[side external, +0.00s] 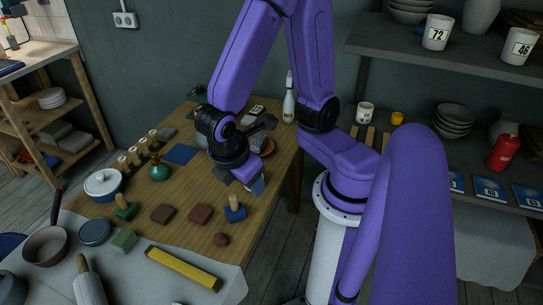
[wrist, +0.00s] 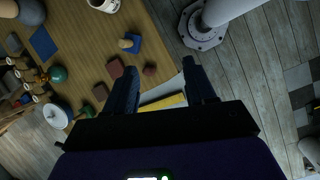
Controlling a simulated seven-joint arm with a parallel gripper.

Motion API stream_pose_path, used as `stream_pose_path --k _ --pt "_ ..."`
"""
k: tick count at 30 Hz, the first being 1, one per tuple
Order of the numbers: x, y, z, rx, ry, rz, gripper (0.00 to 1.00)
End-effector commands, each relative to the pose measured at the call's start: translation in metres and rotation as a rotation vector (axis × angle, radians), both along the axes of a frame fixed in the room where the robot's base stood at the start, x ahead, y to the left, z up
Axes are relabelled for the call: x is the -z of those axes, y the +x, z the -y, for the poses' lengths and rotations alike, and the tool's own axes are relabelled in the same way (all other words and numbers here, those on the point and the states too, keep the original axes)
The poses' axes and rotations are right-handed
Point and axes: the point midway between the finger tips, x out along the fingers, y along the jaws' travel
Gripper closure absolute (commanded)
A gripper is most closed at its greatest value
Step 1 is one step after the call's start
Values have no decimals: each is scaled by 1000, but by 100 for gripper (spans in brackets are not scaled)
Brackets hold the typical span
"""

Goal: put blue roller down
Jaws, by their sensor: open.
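The blue roller (side external: 236,213), a blue block with a wooden knob handle, stands upright on the wooden table near its right edge. It also shows in the wrist view (wrist: 134,46), beyond the fingertips, with nothing gripping it. My gripper (side external: 258,186) is above and slightly right of the roller in the side view, apart from it. In the wrist view my gripper (wrist: 160,78) has its two dark fingers spread wide, with nothing held between them.
Brown blocks (side external: 200,215) and a round brown lump (side external: 221,239) lie near the roller. A green-based stamp (side external: 125,208), a teal vase (side external: 158,171) and a lidded pot (side external: 103,185) stand further left. A yellow bar (side external: 183,268) lies on the pale cloth in front.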

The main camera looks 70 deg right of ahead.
Motion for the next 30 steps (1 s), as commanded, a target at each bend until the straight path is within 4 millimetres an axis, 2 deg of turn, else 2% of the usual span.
stream_pose_path --k 6,12,30 --pt "-32 -26 14 69 246 31 45" --pt "-48 -43 22 103 387 48 45" --pt "-52 -47 24 110 422 53 45"
